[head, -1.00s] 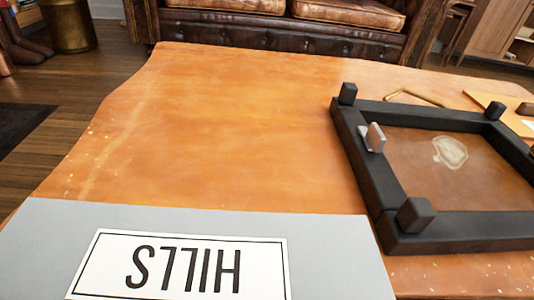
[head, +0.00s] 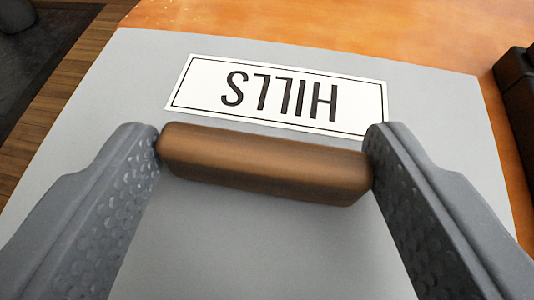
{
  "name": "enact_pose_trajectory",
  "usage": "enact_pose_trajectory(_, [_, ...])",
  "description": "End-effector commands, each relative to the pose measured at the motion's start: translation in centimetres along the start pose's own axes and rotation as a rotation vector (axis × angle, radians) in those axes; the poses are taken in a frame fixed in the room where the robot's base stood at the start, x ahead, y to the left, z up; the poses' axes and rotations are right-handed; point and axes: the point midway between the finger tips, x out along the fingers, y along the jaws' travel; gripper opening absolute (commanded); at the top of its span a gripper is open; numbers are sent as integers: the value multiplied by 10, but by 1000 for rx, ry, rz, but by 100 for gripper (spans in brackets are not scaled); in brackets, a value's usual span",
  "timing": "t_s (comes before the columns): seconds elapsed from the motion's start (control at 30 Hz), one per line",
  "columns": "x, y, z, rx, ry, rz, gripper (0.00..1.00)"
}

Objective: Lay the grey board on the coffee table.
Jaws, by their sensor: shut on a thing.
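The grey board (head: 430,105) fills most of the head view. It bears a white label (head: 275,97) with the word HILLS upside down, and a brown bar-shaped handle (head: 265,163) in front of the label. My gripper (head: 265,160) is shut on the handle, one finger at each end. The orange-brown coffee table (head: 330,28) shows beyond the board's far edge and along its right side. The board overlaps the table in the picture; I cannot tell whether it touches it. The board's near edge is out of view.
Part of a black frame (head: 518,95) is at the right edge, close to the board's right side. Wooden floor (head: 70,95) and a dark mat (head: 45,60) lie at the left. Clear table top shows beyond the board.

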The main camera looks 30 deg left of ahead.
Motion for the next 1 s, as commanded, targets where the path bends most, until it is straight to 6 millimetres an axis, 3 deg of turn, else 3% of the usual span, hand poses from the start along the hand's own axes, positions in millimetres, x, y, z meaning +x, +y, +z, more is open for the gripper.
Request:
enact_pose_trajectory(0.23, [14,0,29,1,0,0,38])
enact_pose_trajectory(0.57, [14,0,30,0,0,0,38])
enact_pose_trajectory(0.6, [14,0,31,0,0,0,67])
enact_pose_trajectory(0.67, [14,0,31,0,0,0,83])
enact_pose_trajectory(1.0, [14,0,30,0,0,-1,86])
